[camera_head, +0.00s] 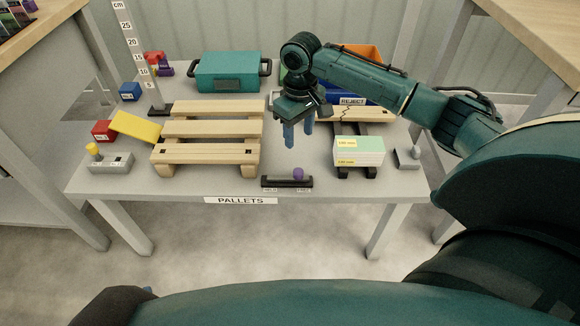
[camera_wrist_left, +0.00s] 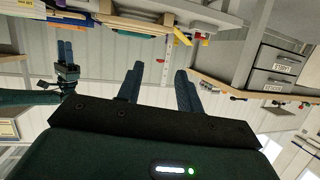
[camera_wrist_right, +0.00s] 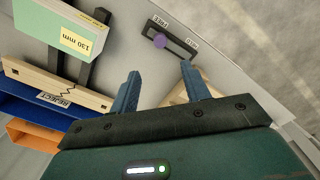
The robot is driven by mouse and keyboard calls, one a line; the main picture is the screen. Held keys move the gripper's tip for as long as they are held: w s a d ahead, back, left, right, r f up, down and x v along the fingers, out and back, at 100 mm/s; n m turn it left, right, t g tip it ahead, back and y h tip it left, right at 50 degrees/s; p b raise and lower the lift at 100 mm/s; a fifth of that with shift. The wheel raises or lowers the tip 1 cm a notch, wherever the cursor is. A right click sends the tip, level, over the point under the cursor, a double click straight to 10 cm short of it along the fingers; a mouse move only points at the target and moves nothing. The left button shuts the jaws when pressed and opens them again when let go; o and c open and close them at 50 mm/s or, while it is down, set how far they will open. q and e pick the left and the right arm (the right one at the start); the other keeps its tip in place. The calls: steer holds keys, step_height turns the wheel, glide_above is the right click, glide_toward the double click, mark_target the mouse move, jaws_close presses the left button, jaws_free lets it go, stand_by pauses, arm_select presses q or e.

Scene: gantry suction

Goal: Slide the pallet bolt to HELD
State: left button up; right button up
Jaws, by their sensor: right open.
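The pallet bolt is a purple knob (camera_head: 298,173) on a dark slotted plate (camera_head: 272,182) at the front edge of the PALLETS table. In the right wrist view the knob (camera_wrist_right: 159,40) sits towards the FREE-labelled end of the plate (camera_wrist_right: 178,44), away from the HELD label. In the head view this is the right end. My right gripper (camera_head: 298,137) is open and empty, above and behind the bolt, apart from it. Its fingers (camera_wrist_right: 160,76) point towards the plate. My left gripper (camera_wrist_left: 158,82) is open and empty in its own wrist view, away from the table.
A wooden pallet (camera_head: 208,129) stands left of the bolt. A pale green 130 mm box (camera_head: 358,151) stands close on the right, before a cracked REJECT pallet (camera_head: 372,115). A grey switch box (camera_head: 408,158) is further right. A teal case (camera_head: 228,72) stands behind.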

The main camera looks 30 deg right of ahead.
mark_target(299, 171)
steer(key=f+b, duration=0.1)
steer(key=f, duration=0.3)
steer(key=f+b, duration=0.1)
steer(key=f, duration=0.2)
steer(key=f+b, duration=0.2)
steer(key=f, duration=0.2)
steer(key=shift+s+f, duration=0.25)
steer(key=shift+f, duration=0.65)
arm_select(q)
steer(key=t, duration=0.1)
steer(key=m+t+h, duration=0.1)
steer(key=d+t+h, duration=0.1)
steer(key=shift+w+d+r+m, duration=0.1)
steer(key=shift+w+r+m, duration=0.15)
steer(key=shift+w+m, duration=0.1)
arm_select(e)
steer(key=shift+c, duration=0.2)
jaws_close()
steer(key=shift+r, duration=0.1)
